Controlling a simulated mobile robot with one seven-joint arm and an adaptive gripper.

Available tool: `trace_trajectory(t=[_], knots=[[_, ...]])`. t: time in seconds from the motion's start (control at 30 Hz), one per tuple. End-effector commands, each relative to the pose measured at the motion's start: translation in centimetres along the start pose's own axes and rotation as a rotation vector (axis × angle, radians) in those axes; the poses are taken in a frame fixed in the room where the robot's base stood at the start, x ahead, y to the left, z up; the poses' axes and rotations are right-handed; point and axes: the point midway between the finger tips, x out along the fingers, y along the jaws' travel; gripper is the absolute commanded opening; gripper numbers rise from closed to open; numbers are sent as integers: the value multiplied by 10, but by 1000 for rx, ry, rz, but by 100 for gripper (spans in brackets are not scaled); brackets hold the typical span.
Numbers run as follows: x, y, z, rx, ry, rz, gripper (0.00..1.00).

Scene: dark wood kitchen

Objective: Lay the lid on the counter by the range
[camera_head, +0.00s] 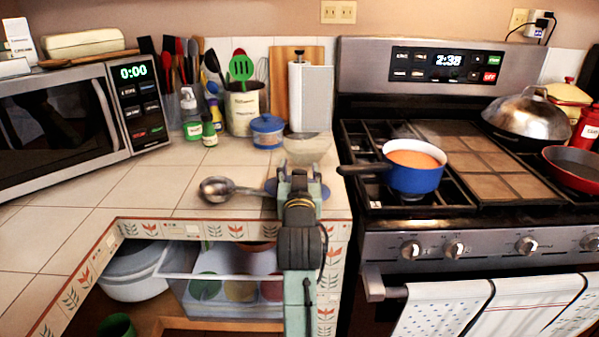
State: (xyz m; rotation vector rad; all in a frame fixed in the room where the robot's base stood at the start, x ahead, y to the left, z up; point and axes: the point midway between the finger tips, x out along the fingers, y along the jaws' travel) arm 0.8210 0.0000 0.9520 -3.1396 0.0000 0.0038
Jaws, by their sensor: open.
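A domed silver lid (531,112) with a handle on top sits at the right rear of the range (425,235). My gripper (298,172) is open over the tiled counter (150,185), just left of the range and well apart from the domed lid. Its fingers point away toward the back wall. I cannot tell whether they touch the counter. A translucent glass bowl-like piece (307,146) stands just beyond the fingertips, its lower part partly hidden by them. A metal ladle (216,188) lies left of my gripper, and its handle end is near the gripper.
A blue pot (414,176) with orange contents is on the left burner, its handle pointing at the counter. A red pan (573,166) is at right. A blue jar (267,131) and utensil crock (243,108) stand behind. The left counter is clear before the microwave (60,125).

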Motion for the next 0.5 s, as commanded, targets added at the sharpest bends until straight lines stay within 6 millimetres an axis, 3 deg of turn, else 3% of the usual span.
trace_trajectory(t=[0.3, 0.5], knots=[[-3, 0, 0, 0, 1, 0, 49], [-32, 0, 1, 0, 2, 0, 49]])
